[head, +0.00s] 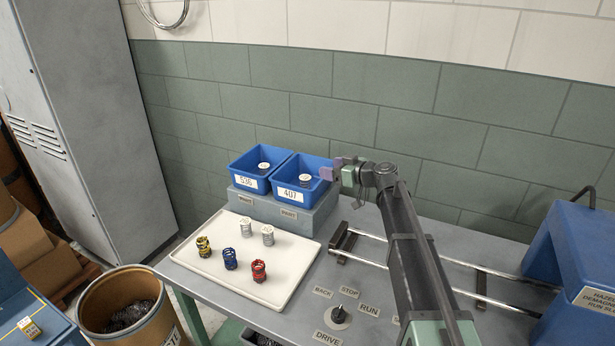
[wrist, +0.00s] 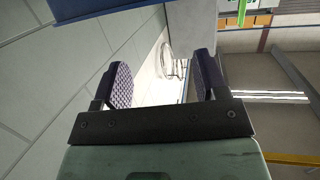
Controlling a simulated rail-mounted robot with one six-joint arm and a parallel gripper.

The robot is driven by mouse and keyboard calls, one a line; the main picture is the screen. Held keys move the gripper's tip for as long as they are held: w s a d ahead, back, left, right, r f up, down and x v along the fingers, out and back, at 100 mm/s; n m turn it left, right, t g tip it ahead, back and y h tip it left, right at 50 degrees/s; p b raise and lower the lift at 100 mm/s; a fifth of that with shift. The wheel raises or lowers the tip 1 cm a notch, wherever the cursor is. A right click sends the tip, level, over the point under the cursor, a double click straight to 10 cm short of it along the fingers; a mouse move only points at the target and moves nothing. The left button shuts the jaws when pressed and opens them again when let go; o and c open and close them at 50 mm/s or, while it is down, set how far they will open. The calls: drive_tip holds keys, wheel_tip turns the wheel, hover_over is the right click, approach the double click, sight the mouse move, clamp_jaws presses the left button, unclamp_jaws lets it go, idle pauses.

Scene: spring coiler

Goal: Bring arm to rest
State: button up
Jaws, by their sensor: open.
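My gripper (head: 332,168) is at the right edge of the blue bin labelled 407 (head: 302,182), its purple fingertips near the bin's rim in the head view. Whether it touches the rim I cannot tell. In the wrist view my gripper (wrist: 163,78) has its two padded fingers apart, with nothing between them. My arm (head: 410,240) reaches up from the bottom right of the head view.
A second blue bin labelled 536 (head: 250,170) stands beside it on a grey riser; each bin holds a spring. A white tray (head: 205,262) carries several springs. Rails (head: 465,267), a control knob (head: 338,313) and a blue machine (head: 580,245) lie right.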

drive_tip(key=s+d+f+m+g+h, duration=0.25)
drive_tip(key=s+f, duration=0.25)
drive_tip(key=s, duration=0.4)
drive_tip(key=s+d+f+m+g+h, duration=0.25)
drive_tip(key=s+f+m+g, duration=0.2)
drive_tip(key=s, duration=0.45)
drive_tip(key=s+d+f+m+h, duration=0.1)
drive_tip(key=s+d+h, duration=0.3)
drive_tip(key=s, duration=0.5)
drive_tip(key=s+d+f+m+g+h, duration=0.1)
drive_tip(key=s+d+f+m+h, duration=0.1)
drive_tip(key=s+d, duration=0.5)
drive_tip(key=s+m+h, duration=0.1)
drive_tip(key=s+h, duration=0.1)
drive_tip(key=s, duration=0.1)
drive_tip(key=shift+s+d+f+g+p, duration=0.25)
drive_tip(key=shift+d+f+g+p, duration=0.05)
drive_tip(key=shift+d, duration=0.1)
